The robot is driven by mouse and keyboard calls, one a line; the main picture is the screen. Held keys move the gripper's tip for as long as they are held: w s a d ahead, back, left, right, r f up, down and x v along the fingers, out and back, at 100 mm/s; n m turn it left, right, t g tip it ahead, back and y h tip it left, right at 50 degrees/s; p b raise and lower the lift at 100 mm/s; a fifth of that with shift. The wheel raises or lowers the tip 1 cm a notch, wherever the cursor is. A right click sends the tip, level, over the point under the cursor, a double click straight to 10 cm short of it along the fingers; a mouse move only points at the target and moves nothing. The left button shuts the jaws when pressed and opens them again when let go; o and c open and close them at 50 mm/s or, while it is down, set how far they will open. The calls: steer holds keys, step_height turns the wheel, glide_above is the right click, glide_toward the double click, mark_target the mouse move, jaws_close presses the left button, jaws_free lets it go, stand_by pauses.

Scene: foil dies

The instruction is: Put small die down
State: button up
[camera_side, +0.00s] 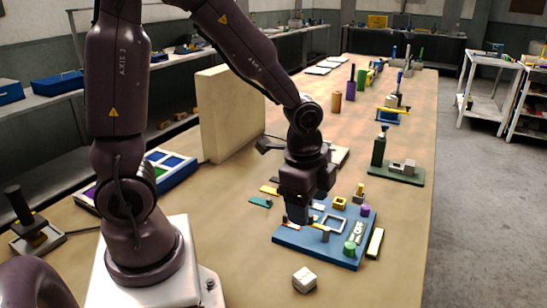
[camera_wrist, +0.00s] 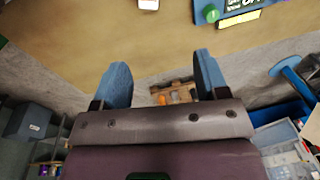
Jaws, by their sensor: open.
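My gripper (camera_side: 297,218) is open, low over the left part of the blue board (camera_side: 290,240) in the side view. In the wrist view its blue fingers (camera_wrist: 163,76) stand wide apart with nothing between them. On the board are a dark plate with pale lettering (camera_side: 359,232), a pale square frame (camera_side: 331,222), a yellow block (camera_side: 340,203), a purple knob (camera_side: 365,210) and a green knob (camera_side: 349,248). I cannot tell for certain which piece is the small die. The gripper hides part of the board's left side.
A small white block (camera_side: 305,280) sits alone near the front; it also shows in the wrist view (camera_wrist: 148,4). A pale upright panel (camera_side: 232,112) stands behind my arm. The table front is mostly clear.

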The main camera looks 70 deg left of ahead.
steer(key=s+r+n+t, duration=0.2)
steer(key=s+r+n, duration=0.2)
steer(key=r, duration=0.3)
steer(key=s+r+n+t, duration=0.2)
steer(key=s+r+n, duration=0.3)
steer(key=r+n, duration=0.1)
steer(key=shift+d+r, duration=0.15)
steer(key=shift+r, duration=0.75)
